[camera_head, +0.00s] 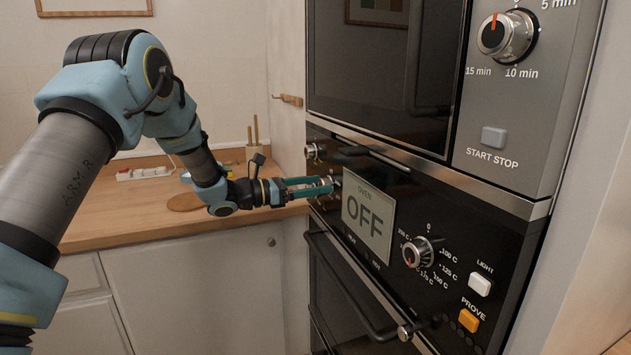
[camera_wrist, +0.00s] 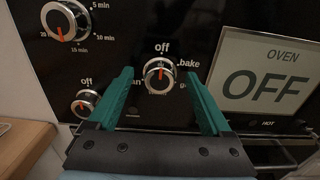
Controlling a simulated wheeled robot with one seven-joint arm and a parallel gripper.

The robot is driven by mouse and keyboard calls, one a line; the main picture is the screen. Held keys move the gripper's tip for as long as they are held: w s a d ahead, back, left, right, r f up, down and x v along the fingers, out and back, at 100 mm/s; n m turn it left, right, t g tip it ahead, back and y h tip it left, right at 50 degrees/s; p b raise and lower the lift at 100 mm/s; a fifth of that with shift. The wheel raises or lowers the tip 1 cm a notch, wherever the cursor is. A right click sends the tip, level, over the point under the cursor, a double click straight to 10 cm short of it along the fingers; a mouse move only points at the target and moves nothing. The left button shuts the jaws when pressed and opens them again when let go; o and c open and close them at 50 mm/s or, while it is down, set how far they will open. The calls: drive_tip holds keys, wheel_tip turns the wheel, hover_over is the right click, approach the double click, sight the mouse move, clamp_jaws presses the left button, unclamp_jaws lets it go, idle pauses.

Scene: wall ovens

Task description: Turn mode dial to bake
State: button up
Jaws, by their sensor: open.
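The mode dial (camera_wrist: 160,76) is a round silver knob with an orange mark on the black oven panel. "Off" is printed above it and "bake" to its upper right. The mark looks roughly upright, but its exact direction is hard to tell. My gripper (camera_head: 316,184) reaches the left part of the panel. Its two teal fingers are open, one on each side of the dial in the wrist view. I cannot tell whether they touch it. In the head view the fingers mostly hide this dial. The oven display (camera_head: 367,222) reads "OFF".
Two other dials sit left of the mode dial: an upper timer dial (camera_wrist: 65,19) and a lower dial (camera_wrist: 87,103). A temperature dial (camera_head: 418,252) is right of the display. An oven door handle (camera_head: 350,288) runs below the panel. A wooden counter (camera_head: 130,218) lies left.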

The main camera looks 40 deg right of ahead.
drive_tip(key=shift+d, duration=0.1)
drive_tip(key=shift+c, duration=0.2)
clamp_jaws()
idle(0.5)
drive_tip(key=shift+f+b, duration=0.15)
drive_tip(key=shift+b, duration=0.4)
drive_tip(key=m+b, duration=0.6)
drive_tip(key=b, duration=0.6)
drive_tip(key=m+b, duration=0.5)
drive_tip(key=b, duration=0.7)
drive_tip(key=shift+s+f+m, duration=0.15)
drive_tip(key=shift+s+m, duration=0.05)
drive_tip(key=shift+m, duration=0.2)
